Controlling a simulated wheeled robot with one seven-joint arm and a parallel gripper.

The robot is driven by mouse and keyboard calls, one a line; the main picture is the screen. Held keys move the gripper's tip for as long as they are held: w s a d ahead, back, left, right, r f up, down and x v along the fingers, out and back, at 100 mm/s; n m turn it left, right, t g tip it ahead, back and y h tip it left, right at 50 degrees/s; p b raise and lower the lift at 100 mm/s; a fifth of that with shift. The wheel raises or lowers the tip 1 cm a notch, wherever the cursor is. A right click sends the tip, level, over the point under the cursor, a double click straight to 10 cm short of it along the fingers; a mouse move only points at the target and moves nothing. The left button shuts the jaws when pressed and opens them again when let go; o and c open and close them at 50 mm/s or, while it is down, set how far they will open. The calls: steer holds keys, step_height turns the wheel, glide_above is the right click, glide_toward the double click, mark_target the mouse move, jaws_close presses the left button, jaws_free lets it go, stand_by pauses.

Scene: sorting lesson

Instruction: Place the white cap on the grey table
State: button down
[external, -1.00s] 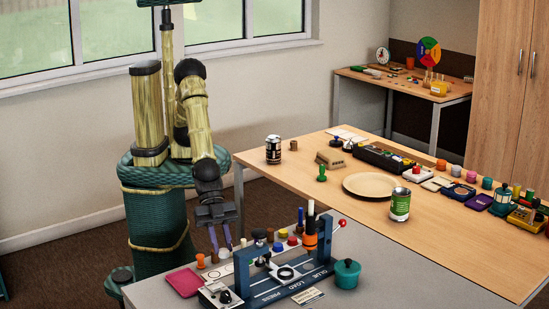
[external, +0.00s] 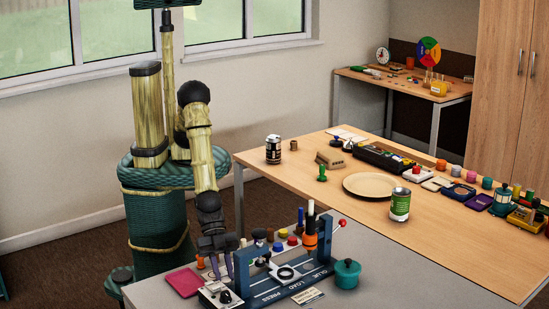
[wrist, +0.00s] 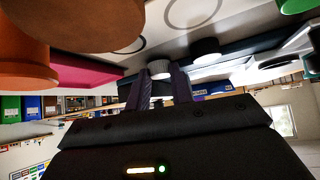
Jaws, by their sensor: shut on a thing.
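My gripper (external: 228,272) is low over the left part of the grey table (external: 400,285), behind the blue press frame. In the wrist view its two purple fingers (wrist: 162,80) are shut on the white cap (wrist: 159,67), a small pale ridged piece at the fingertips. The cap is close to the grey table top, which also shows in the wrist view (wrist: 225,28). I cannot tell whether the cap touches it. In the external view the cap is hidden or too small to make out.
The blue press frame (external: 265,297) stands just in front of my gripper. A pink tray (external: 183,281) lies to the left and a teal pot (external: 347,273) to the right. In the wrist view a dark piece with a pale top (wrist: 206,49) is close beside the fingers.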

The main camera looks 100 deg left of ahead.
steer(key=shift+f, duration=0.35)
steer(key=c, duration=1.2)
jaws_free()
steer(key=shift+r, duration=0.1)
steer(key=shift+c, duration=0.2)
steer(key=shift+r, duration=0.25)
steer(key=v, duration=1.2)
steer(key=shift+f, duration=0.1)
